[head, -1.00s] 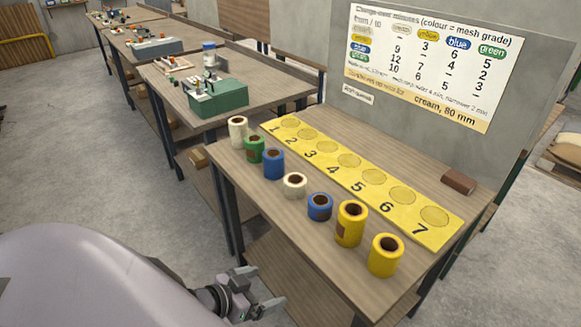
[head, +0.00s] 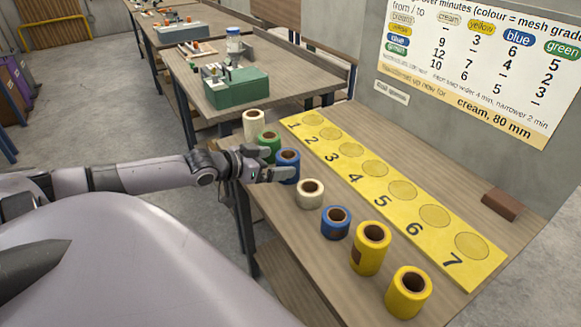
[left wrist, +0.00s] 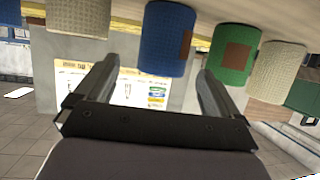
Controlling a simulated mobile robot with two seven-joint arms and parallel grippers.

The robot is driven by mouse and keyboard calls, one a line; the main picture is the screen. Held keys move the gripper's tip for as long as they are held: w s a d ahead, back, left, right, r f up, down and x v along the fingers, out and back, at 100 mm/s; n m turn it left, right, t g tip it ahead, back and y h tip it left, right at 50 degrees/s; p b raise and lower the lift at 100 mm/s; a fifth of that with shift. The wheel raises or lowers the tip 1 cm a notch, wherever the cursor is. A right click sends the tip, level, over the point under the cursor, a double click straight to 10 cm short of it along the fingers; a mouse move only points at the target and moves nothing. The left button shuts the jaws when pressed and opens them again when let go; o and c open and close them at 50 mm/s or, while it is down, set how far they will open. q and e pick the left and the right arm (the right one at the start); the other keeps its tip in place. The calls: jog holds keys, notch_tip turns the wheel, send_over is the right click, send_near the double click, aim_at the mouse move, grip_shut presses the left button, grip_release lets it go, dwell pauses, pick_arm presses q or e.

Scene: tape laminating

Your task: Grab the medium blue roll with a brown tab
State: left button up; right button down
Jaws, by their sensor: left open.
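The medium blue roll (head: 290,171) stands upright on the near side of the table, between a green roll (head: 269,147) and a short cream roll (head: 310,194). In the left wrist view this blue roll (left wrist: 165,38) shows a brown tab (left wrist: 186,46) on its side. My left gripper (head: 276,164) is open beside the blue roll in the head view and partly covers it. In the left wrist view the roll lies ahead, in line with the gap between the fingers (left wrist: 158,70). I cannot tell whether a finger touches it. My right gripper is not in view.
A shorter blue roll (head: 336,223) and two yellow rolls (head: 371,252) (head: 408,295) stand nearer. A tall cream roll (head: 254,126) stands behind the green one. A yellow numbered board (head: 405,208) lies alongside the row, with empty circles. A brown block (head: 501,204) lies near the wall.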

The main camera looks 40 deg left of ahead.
aim_at(278, 163)
pick_arm(q)
jog(key=shift+w+f, duration=0.2)
jog(key=shift+w, duration=0.15)
jog(key=shift+f+b+x, duration=0.25)
jog(key=shift+b+x, duration=0.45)
jog(key=shift+x, duration=0.75)
jog(key=shift+b+x, duration=0.3)
jog(key=shift+x, duration=0.65)
jog(key=shift+a, duration=0.1)
jog(key=c, duration=1.1)
